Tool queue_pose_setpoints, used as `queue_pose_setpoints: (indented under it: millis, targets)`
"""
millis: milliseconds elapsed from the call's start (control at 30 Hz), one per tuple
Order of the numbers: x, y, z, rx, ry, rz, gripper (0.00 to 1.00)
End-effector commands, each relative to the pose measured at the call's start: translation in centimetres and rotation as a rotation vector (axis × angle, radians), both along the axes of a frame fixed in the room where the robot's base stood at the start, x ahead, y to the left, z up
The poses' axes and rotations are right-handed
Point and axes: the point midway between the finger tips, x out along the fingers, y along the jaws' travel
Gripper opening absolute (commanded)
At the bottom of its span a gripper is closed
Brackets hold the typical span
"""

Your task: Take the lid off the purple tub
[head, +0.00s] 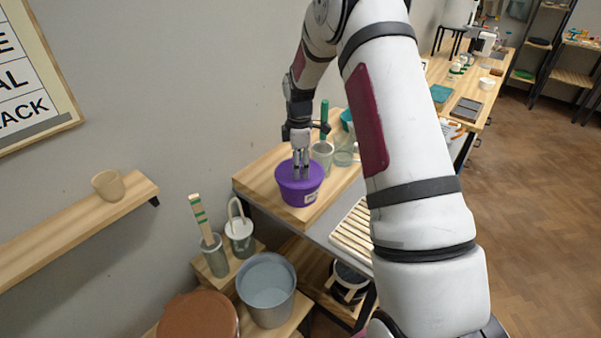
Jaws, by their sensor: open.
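The purple tub (299,193) stands upright on the wooden top of a table against the wall. Its purple lid (287,173) is on it, and a small pale label shows on its side. My gripper (301,177) points down over the lid, with its fingertips at or just above the lid's middle. The fingers look close together and hide part of the lid, including any knob there. I cannot tell whether they touch the lid. Nothing is seen held in them.
A grey-green jar with a green-handled tool (323,152) and a glass container (346,154) stand close behind the tub. A slatted rack (354,231) lies to the right. Below stand a grey bucket (266,287) and a brown round lid (198,316). A wall shelf holds a cup (108,184).

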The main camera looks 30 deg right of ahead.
Motion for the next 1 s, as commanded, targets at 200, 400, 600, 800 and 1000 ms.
queue_pose_setpoints:
  millis: [200, 400, 600, 800, 1000]
  targets:
    - [0.04, -0.02, -0.10, 0.000, -0.001, 0.000, 0.45]
    - [0.03, -0.01, -0.09, 0.000, -0.001, 0.000, 0.04]
    - [0.01, -0.02, -0.08, 0.000, 0.000, 0.000, 0.00]
    - [0.02, -0.02, -0.03, 0.000, 0.000, 0.000, 0.00]
    - [0.11, -0.05, 0.89, -0.001, -0.002, 0.000, 0.00]
